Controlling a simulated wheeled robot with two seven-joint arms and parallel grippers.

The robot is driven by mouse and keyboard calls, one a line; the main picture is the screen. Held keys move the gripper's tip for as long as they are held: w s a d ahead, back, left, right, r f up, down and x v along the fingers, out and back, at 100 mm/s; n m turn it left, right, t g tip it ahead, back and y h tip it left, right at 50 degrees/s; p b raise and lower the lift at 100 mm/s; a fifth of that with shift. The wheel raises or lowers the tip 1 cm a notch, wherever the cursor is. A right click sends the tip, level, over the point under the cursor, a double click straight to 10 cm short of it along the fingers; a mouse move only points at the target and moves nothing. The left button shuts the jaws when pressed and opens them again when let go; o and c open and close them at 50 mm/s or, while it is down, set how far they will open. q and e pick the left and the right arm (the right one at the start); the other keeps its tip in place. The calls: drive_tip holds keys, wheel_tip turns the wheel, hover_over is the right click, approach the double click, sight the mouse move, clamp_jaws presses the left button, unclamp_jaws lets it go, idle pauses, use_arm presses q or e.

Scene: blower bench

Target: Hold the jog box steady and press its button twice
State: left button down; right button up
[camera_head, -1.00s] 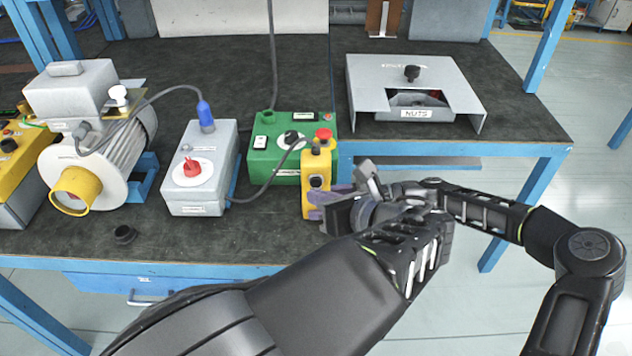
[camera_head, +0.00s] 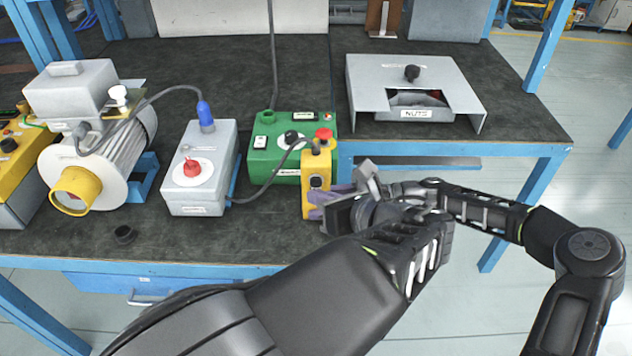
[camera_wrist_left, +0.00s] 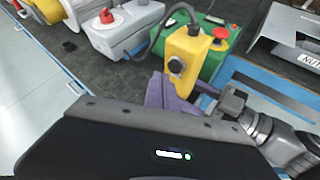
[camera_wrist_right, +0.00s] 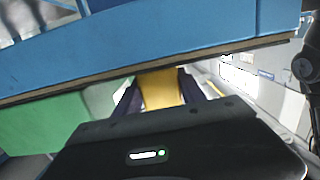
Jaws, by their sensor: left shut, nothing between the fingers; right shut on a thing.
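The jog box (camera_head: 316,182) is a yellow upright box with a cable at its top, at the bench's front edge beside the green box. Its dark round button (camera_wrist_left: 176,66) faces my left gripper. My right gripper (camera_wrist_right: 160,90) is shut on the jog box, with a purple finger on either side of it. My left gripper (camera_head: 322,198) is shut and empty, its purple fingertips close in front of the box's face below the button. I cannot tell whether they touch it. The left hand hides much of the right gripper in the head view.
A green box (camera_head: 270,150) with a red knob stands behind the jog box. A grey box with a red switch (camera_head: 192,168) and a motor (camera_head: 100,140) stand left. A metal NUTS cover (camera_head: 450,85) is at right. A black cap (camera_head: 124,235) lies at the front left.

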use_arm(q)
drive_tip(key=shift+w, duration=0.1)
drive_tip(key=shift+w, duration=0.35)
drive_tip(key=shift+w, duration=0.4)
idle(0.8)
drive_tip(key=shift+s, duration=0.8)
drive_tip(key=shift+s, duration=2.55)
idle(1.2)
